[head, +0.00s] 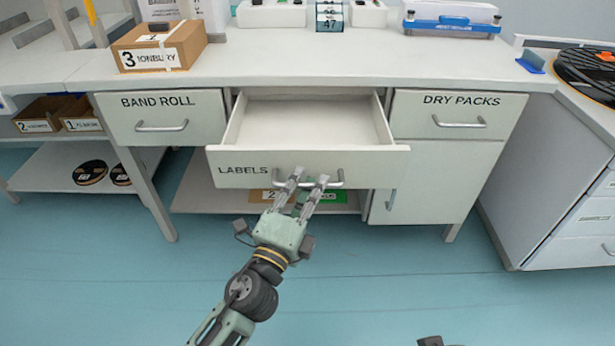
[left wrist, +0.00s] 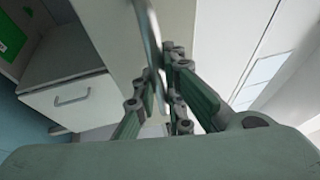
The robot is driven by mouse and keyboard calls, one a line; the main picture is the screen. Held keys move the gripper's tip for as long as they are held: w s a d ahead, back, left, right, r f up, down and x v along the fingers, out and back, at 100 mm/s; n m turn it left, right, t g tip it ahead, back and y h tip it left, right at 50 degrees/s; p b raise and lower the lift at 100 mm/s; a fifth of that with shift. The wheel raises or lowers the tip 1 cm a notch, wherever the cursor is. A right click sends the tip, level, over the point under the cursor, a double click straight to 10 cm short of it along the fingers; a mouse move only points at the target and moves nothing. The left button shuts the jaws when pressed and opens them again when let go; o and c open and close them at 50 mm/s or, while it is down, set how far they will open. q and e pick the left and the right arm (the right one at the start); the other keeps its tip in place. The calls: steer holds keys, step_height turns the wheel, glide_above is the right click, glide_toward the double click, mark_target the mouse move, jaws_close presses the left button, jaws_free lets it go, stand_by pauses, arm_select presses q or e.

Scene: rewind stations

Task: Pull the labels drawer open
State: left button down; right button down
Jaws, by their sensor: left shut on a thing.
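The labels drawer (head: 235,168) is pulled well out from the middle of the workbench, and its white interior (head: 308,120) shows empty. Its metal handle (head: 335,180) is on the front panel. My left gripper (head: 309,180) is shut on the handle, with its fingers pointing up at the drawer front. In the left wrist view the fingers (left wrist: 160,95) sit around the metal bar (left wrist: 150,35), close to the white front. Part of the handle is hidden behind the fingers. My right gripper does not show clearly; only a small dark part is at the bottom edge of the head view.
The band roll drawer (head: 160,122) at left and the dry packs drawer (head: 455,118) at right are shut. A cardboard box (head: 160,48) stands on the bench top. A low shelf (head: 215,200) holds boxes under the bench. The blue floor in front is clear.

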arm_select(q)
steer(key=shift+f, duration=0.1)
steer(key=c, duration=1.8)
jaws_free()
steer(key=v, duration=1.2)
steer(key=shift+w+a, duration=0.1)
